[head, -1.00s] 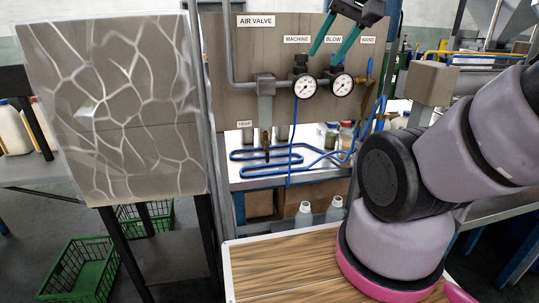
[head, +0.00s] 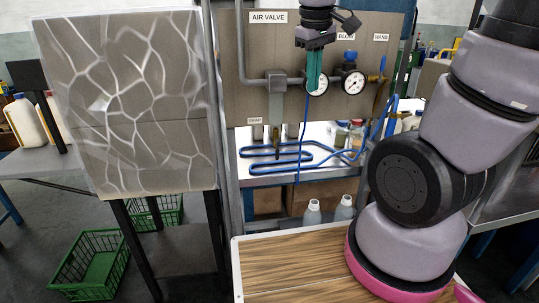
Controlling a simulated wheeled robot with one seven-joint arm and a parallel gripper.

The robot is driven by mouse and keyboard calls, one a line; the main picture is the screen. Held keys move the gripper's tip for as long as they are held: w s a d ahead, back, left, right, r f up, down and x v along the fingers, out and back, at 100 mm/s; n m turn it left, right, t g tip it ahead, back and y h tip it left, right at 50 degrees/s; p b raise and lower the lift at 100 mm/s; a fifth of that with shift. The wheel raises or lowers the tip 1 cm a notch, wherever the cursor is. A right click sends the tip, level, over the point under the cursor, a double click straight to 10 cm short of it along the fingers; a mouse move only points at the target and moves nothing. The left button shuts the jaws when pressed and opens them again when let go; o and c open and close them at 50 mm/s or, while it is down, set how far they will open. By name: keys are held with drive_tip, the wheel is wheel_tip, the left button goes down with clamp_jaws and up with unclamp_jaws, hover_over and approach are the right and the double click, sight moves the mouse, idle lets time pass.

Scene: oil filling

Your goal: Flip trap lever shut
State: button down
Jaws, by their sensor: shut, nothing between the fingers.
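The trap valve (head: 275,137) is a small brass fitting hanging under a grey pipe block (head: 276,82) on the AIR VALVE panel (head: 248,50). It sits right of the TRAP label (head: 254,121). Its lever is too small to make out, so I cannot tell its position. My gripper (head: 315,90), dark with teal fingers, points down in front of the panel, above and right of the trap valve and apart from it. The fingers are together and empty. My gripper hides the MACHINE label and part of the left gauge (head: 322,84).
A right gauge (head: 354,82) and a blue lever (head: 382,68) are right of my gripper. A blue hose (head: 262,152) lies coiled on the shelf below. A wooden-topped table (head: 290,262) stands in front, with white bottles (head: 312,212) behind it. A patterned board (head: 130,100) stands left.

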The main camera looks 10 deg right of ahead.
sight(277, 150)
drive_tip(key=w+a+f+n+t+h, duration=0.1)
drive_tip(key=w+a+f+n+h, duration=0.2)
drive_tip(key=a+f+n, duration=0.5)
drive_tip(key=w+a+f+n+t+h, duration=0.1)
drive_tip(key=w+a+f+n+h, duration=0.2)
drive_tip(key=a+f+n, duration=0.6)
wheel_tip(277, 150, down, 2)
drive_tip(key=w+n, duration=0.1)
drive_tip(key=n, duration=0.1)
drive_tip(key=shift+w+f+n, duration=0.2)
drive_tip(key=shift+n, duration=0.1)
drive_tip(key=w+d+f, duration=0.6)
drive_tip(key=d+f, duration=0.1)
drive_tip(key=d, duration=0.2)
